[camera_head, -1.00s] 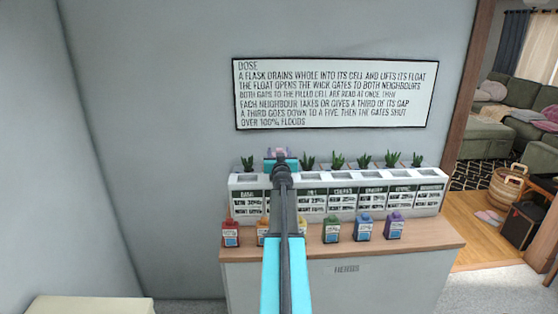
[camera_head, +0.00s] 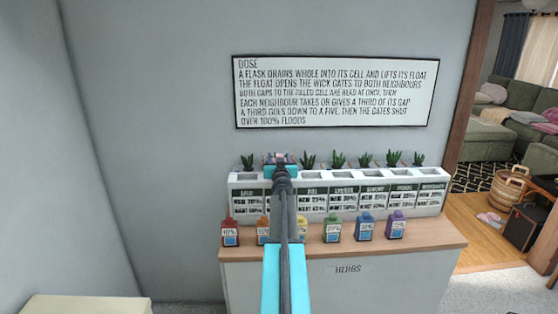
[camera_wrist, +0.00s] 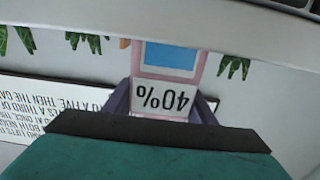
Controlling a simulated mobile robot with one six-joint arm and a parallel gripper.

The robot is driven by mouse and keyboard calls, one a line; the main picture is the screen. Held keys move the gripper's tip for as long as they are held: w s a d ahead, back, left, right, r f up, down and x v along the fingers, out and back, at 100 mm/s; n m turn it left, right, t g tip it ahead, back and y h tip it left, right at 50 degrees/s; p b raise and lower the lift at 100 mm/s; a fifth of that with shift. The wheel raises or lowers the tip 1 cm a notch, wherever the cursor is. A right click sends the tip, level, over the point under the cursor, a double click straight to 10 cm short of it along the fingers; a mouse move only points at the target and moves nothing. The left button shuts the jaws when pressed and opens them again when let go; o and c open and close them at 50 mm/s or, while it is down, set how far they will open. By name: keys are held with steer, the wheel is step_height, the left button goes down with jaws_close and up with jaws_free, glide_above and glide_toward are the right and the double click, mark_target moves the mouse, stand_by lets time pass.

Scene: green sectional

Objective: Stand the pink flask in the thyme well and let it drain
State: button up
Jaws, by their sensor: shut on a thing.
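The pink flask (camera_wrist: 166,74), labelled 40%, is upside down in the wrist picture between the fingers of my gripper (camera_wrist: 162,105), which is shut on it. Its far end is hidden behind a white edge, probably the planter's. In the head view my gripper (camera_head: 280,162) is over the second well from the left, with a little of the flask showing. The white planter (camera_head: 436,206) has a row of wells with labelled fronts. My arm covers most of the second label, so I cannot read thyme there. I cannot tell whether the flask is seated.
Coloured flasks stand on the wooden counter (camera_head: 432,232) before the planter: red (camera_head: 230,233), orange (camera_head: 262,232), yellow (camera_head: 302,228), green (camera_head: 332,230), blue (camera_head: 365,228) and purple (camera_head: 396,226). Plants (camera_head: 338,160) rise behind the wells. A rules sign (camera_head: 335,92) hangs above.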

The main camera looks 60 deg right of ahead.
steer(key=shift+f, duration=0.15)
steer(key=o, duration=1.2)
steer(key=shift+r, duration=0.25)
steer(key=shift+s+a+f, duration=0.1)
steer(key=shift+s+a, duration=0.1)
steer(key=shift+a, duration=0.05)
steer(key=shift+b+v, duration=0.55)
steer(key=shift+v, duration=5.15)
